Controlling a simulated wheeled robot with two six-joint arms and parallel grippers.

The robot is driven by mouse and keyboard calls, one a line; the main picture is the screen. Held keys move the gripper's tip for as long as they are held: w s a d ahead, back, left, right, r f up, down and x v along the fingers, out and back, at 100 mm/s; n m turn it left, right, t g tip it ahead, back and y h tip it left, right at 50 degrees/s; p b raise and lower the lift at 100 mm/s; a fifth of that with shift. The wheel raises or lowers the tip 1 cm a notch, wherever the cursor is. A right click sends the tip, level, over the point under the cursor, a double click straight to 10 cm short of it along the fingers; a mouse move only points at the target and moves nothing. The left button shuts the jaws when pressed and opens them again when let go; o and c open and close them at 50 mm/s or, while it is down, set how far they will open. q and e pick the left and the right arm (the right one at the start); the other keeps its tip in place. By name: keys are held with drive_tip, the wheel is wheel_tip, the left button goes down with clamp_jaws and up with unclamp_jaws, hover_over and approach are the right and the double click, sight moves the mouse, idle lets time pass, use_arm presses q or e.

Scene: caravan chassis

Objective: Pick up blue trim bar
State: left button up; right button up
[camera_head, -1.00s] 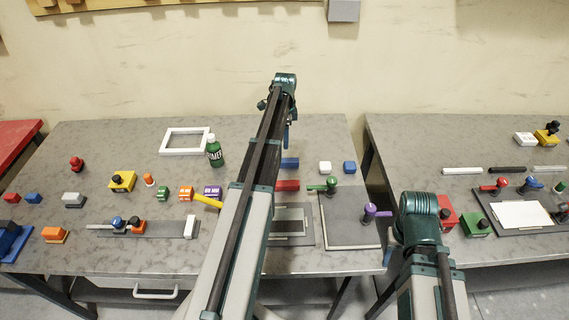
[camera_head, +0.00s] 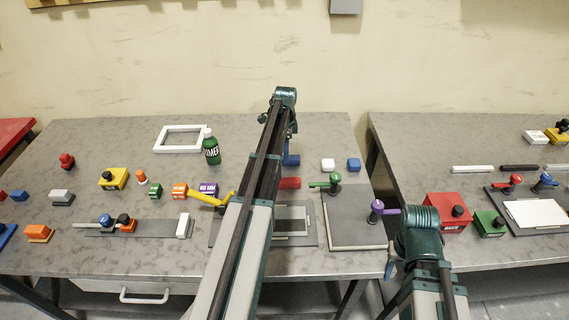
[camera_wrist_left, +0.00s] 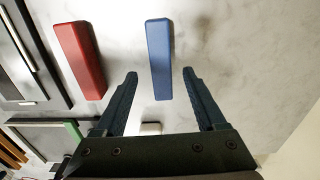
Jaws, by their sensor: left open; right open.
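The blue trim bar (camera_head: 292,160) lies on the grey table beyond a red bar (camera_head: 289,183), partly hidden by my left arm in the head view. In the left wrist view the blue bar (camera_wrist_left: 159,50) lies lengthwise between and beyond the fingertips of my left gripper (camera_wrist_left: 160,74). That gripper is open and empty, with its fingers apart on either side of the bar's near end. I cannot tell its exact height above the bar. The red bar (camera_wrist_left: 80,58) is left of it in the wrist view. My right arm shows in the head view, but its gripper does not.
A white block (camera_head: 328,165) and a small blue block (camera_head: 354,165) stand to the right of the bar. A green bottle (camera_head: 211,148) and a white frame (camera_head: 181,139) are to the left. A plate with green-handled and purple-handled clamps (camera_head: 352,232) lies nearer.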

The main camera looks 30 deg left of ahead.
use_arm(q)
wheel_tip(320, 180, down, 5)
drive_tip(key=b, duration=0.4)
drive_tip(key=shift+a+r, duration=0.15)
drive_tip(key=shift+r, duration=0.05)
drive_tip(key=shift+r, duration=0.1)
clamp_jaws()
